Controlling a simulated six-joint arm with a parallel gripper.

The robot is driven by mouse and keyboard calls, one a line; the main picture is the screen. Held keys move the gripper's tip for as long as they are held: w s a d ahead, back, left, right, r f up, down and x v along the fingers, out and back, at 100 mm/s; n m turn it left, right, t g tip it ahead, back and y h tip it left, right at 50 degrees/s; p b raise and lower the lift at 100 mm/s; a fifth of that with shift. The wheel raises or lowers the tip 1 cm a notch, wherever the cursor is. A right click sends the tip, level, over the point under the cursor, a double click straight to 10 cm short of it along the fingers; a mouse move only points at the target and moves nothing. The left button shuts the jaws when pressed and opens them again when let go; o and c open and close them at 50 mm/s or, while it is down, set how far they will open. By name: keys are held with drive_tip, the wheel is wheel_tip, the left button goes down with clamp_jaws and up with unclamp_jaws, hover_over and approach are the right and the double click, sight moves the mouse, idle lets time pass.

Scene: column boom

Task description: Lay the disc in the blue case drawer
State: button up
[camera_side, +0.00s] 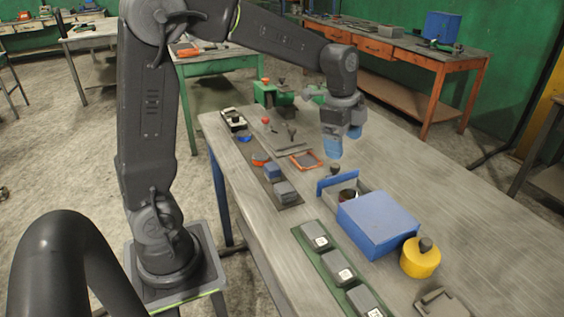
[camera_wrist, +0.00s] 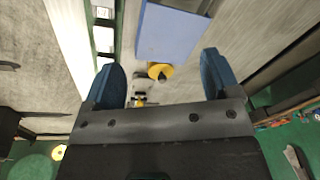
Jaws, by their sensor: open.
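The blue case (camera_side: 376,224) stands on the workbench, and its top also shows in the wrist view (camera_wrist: 168,36). Its drawer (camera_side: 337,181) is pulled out on the far side, with a blue front and a dark knob. A dark brown rounded thing (camera_side: 347,195) shows inside the drawer; I cannot tell whether it is the disc. My gripper (camera_side: 334,148) points down above and behind the drawer front, clear of it in the side view. In the wrist view its blue fingers (camera_wrist: 160,82) are spread, with nothing between them. The disc is not clearly identifiable elsewhere.
A yellow cylinder with a dark knob (camera_side: 420,258) stands beside the case. A green strip (camera_side: 320,262) holds several grey blocks with white tiles. A dark strip (camera_side: 262,172) with small parts and an orange frame (camera_side: 306,160) lie left of the drawer.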

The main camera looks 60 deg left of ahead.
drive_tip(key=s+d+r+n+t, duration=0.1)
drive_tip(key=s+d+n+t, duration=0.1)
drive_tip(key=s+n, duration=0.4)
drive_tip(key=s+d+r+n+t, duration=0.2)
drive_tip(key=s+d+n, duration=0.2)
drive_tip(key=s, duration=1)
drive_tip(key=n, duration=0.2)
drive_tip(key=shift+n+y, duration=0.3)
drive_tip(key=shift+d, duration=0.1)
